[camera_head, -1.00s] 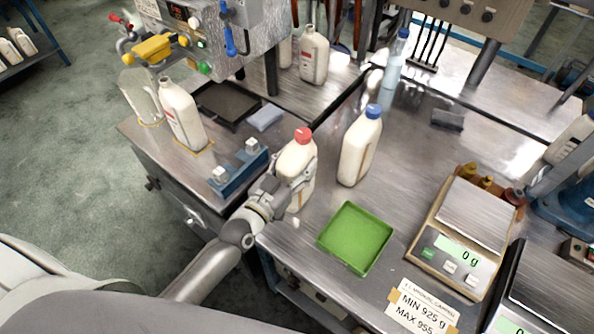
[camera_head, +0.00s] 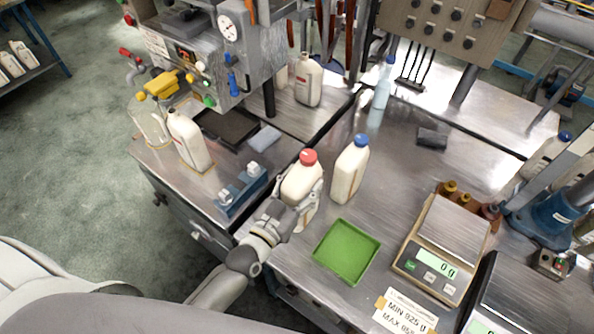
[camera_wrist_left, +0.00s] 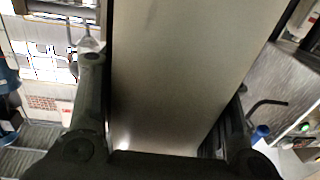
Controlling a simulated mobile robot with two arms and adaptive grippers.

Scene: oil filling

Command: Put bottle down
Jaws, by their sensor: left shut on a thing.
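A white bottle with a red cap (camera_head: 301,181) is held in my left gripper (camera_head: 308,204) above or at the table, left of the blue-capped bottle. The bottle stands roughly upright with a slight tilt. In the left wrist view the bottle's pale side (camera_wrist_left: 180,70) fills the space between the two dark fingers (camera_wrist_left: 168,125), which press on both sides. Whether the bottle's base touches the table is hidden by the gripper. My right gripper is in neither view.
A white bottle with a blue cap (camera_head: 349,169) stands close on the right. A blue fixture (camera_head: 241,189) and an uncapped bottle (camera_head: 189,141) are on the left.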

